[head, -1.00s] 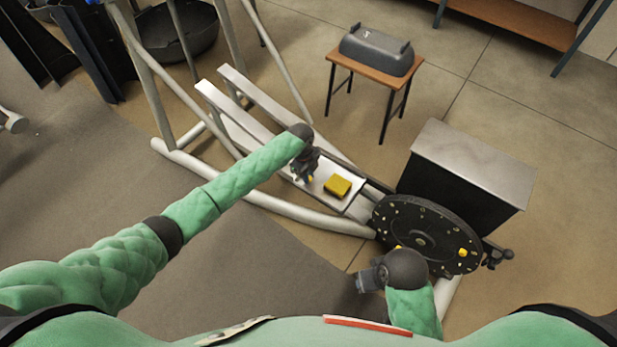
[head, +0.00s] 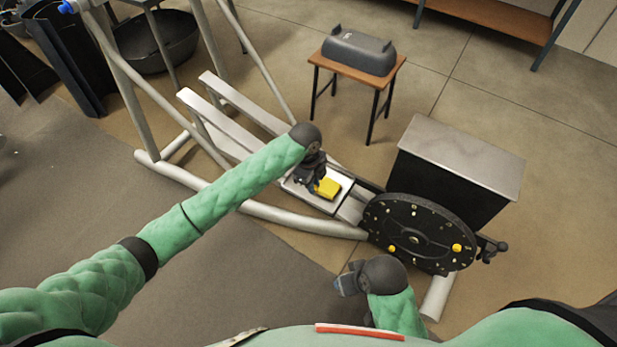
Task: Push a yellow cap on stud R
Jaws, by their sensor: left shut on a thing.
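A black round disc (head: 413,218) with pale studs around its face stands at the front end of the elliptical. Two yellow caps show on it, one on the right side (head: 456,247) and one at the lower left (head: 391,248). I cannot read which stud is R. My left gripper (head: 317,187) points down over the pale tray (head: 296,190), right beside a yellow block-like container (head: 329,188). It is shut on a small yellow cap, mostly hidden by the fingers and blending with the container. My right gripper (head: 342,283) is below the disc, apart from it; its finger gap is unclear.
A dark box with a grey top (head: 463,155) stands behind the disc. A crank handle (head: 492,249) juts out at the disc's right. A small table (head: 361,68) bears a grey shroud (head: 357,50). White frame rails (head: 235,133) run to the left.

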